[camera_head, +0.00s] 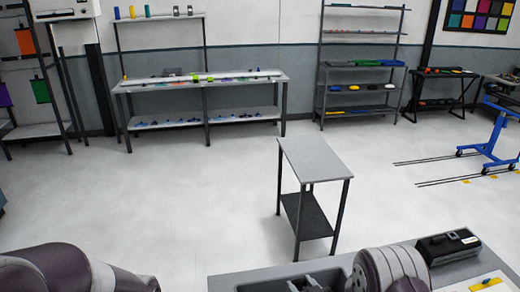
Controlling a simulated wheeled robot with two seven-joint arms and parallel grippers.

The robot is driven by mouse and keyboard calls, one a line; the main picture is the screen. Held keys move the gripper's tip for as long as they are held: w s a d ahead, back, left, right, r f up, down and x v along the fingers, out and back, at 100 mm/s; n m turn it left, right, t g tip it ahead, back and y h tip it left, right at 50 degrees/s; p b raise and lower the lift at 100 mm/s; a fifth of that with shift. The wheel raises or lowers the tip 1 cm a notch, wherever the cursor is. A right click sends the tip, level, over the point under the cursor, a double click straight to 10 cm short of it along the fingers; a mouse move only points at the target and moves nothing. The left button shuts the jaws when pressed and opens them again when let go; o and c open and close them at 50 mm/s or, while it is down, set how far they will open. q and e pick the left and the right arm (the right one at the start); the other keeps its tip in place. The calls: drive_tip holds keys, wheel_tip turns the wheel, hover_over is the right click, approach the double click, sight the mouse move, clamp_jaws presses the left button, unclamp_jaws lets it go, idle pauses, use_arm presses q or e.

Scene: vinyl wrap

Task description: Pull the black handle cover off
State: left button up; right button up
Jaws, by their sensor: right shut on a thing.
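My right arm comes in at the bottom edge, right of centre. My right gripper (314,284) is only partly in view, low in a dark recess of the grey worktop (262,279). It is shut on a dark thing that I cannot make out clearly. I cannot pick out the black handle cover for certain. My left arm lies at the bottom left, and its gripper is out of the frame.
A black case-like object (448,246) sits on the worktop's right, beside a white and yellow item (482,286). A small grey table (314,157) stands beyond. Shelves and a long bench (205,85) line the back wall. Open floor lies between.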

drive_tip(key=f+b, duration=0.2)
drive_tip(key=f, duration=0.1)
drive_tip(key=f+b, duration=0.1)
drive_tip(key=shift+s+f, duration=0.25)
drive_tip(key=shift+f, duration=0.1)
drive_tip(key=o, duration=1.2)
drive_tip(key=shift+s+d+r, duration=0.1)
drive_tip(key=shift+s+d, duration=0.05)
drive_tip(key=shift+s, duration=0.05)
drive_tip(key=shift+o, duration=0.2)
drive_tip(key=shift+s, duration=0.15)
use_arm(q)
wheel_tip(320, 180, down, 6)
drive_tip(key=b, duration=0.2)
drive_tip(key=shift+s+f+b, duration=0.15)
drive_tip(key=shift+s+b, duration=0.2)
drive_tip(key=shift+b, duration=0.05)
use_arm(e)
drive_tip(key=v, duration=1.2)
drive_tip(key=shift+s, duration=0.2)
